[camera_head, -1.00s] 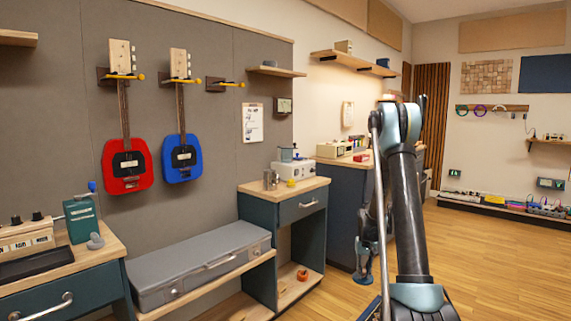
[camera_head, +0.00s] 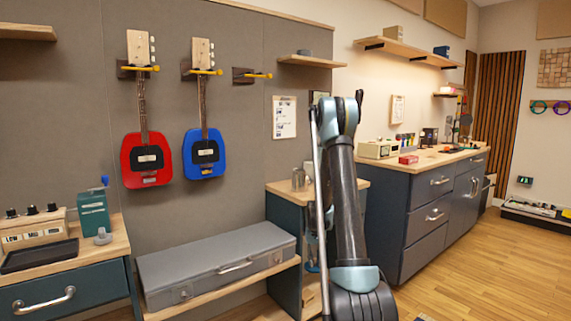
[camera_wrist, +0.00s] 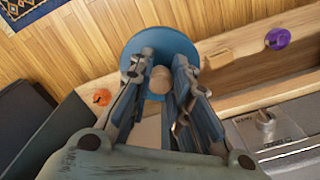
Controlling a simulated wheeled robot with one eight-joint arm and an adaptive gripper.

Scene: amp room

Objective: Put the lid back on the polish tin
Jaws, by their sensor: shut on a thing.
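In the wrist view my gripper (camera_wrist: 160,88) is shut on the pale round knob (camera_wrist: 160,78) of a blue disc, which looks like the lid (camera_wrist: 152,38). The disc is held clear of the floor and shelf, beyond the fingertips. I cannot pick out the polish tin for certain in either view.
A metal cup (camera_head: 298,180) stands on the small cabinet beside my arm. A grey case (camera_head: 215,265) lies on the low bench. An orange item (camera_wrist: 102,97) and a purple item (camera_wrist: 278,38) show in the wrist view. Open floor (camera_head: 480,270) lies to the right.

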